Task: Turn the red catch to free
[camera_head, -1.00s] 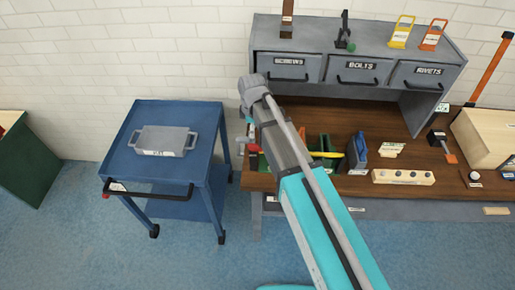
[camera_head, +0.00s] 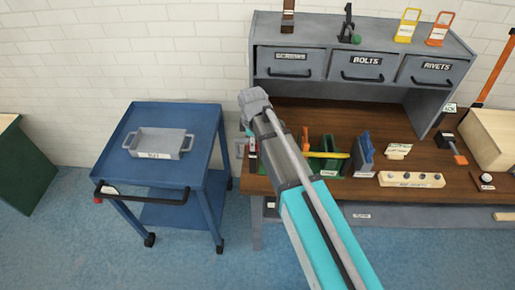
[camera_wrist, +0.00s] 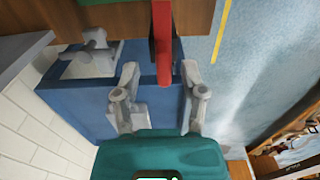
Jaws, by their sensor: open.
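A small red part (camera_head: 97,200) sits at the left end of the blue cart's black handle, beside a white label. In the wrist view a long red bar with a dark side (camera_wrist: 162,45) hangs past the wooden bench edge. I cannot tell which of these is the red catch. My gripper (camera_wrist: 160,78) is open, one finger on each side of the red bar's lower end, with a gap at each side. It is empty; contact with the bar does not show. In the head view my arm largely hides my gripper.
The blue cart (camera_head: 190,165) carries a grey tray (camera_head: 158,143), left of the bench. The wooden bench (camera_head: 330,190) holds a green bin (camera_head: 322,165), a blue holder (camera_head: 362,150) and a block with knobs (camera_head: 411,180). Grey drawers (camera_head: 365,65) stand behind. Blue floor is clear in front.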

